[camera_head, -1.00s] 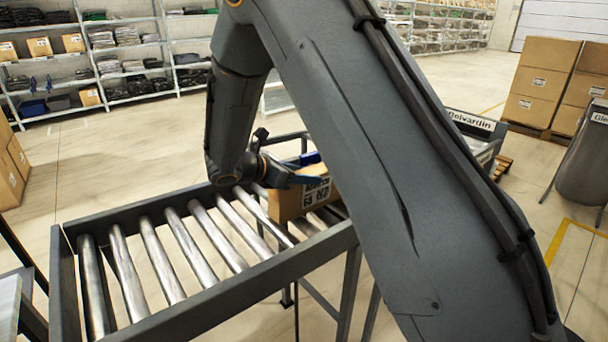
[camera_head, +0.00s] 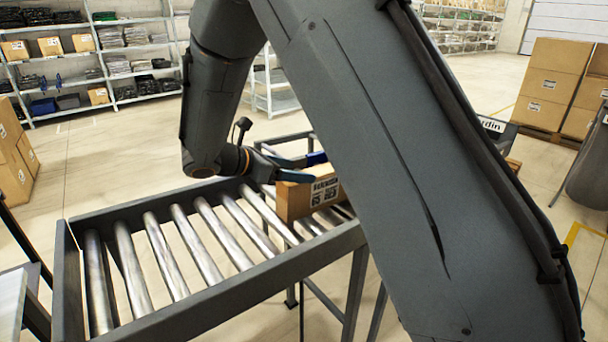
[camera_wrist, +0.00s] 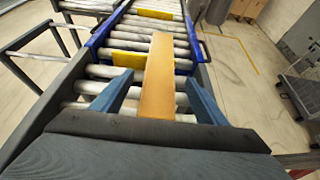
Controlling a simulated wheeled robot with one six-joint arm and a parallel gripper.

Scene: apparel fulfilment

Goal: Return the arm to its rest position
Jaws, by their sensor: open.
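My gripper (camera_head: 306,168) is open, with its blue fingers spread near the top of a brown cardboard box (camera_head: 310,197) with white printed labels. The box stands on the roller conveyor (camera_head: 205,310). In the wrist view the box (camera_wrist: 158,75) shows as a narrow brown strip lying between the two fingers of my gripper (camera_wrist: 157,92), with a gap on each side. My arm reaches across the head view and hides the conveyor's right end.
A blue-edged roller section (camera_wrist: 187,66) with yellow strips lies beyond the box. Stacked cartons (camera_head: 548,85) stand at the back right and shelves (camera_head: 85,55) at the back left. A dark cart (camera_wrist: 297,95) is at right. Open floor lies behind the conveyor.

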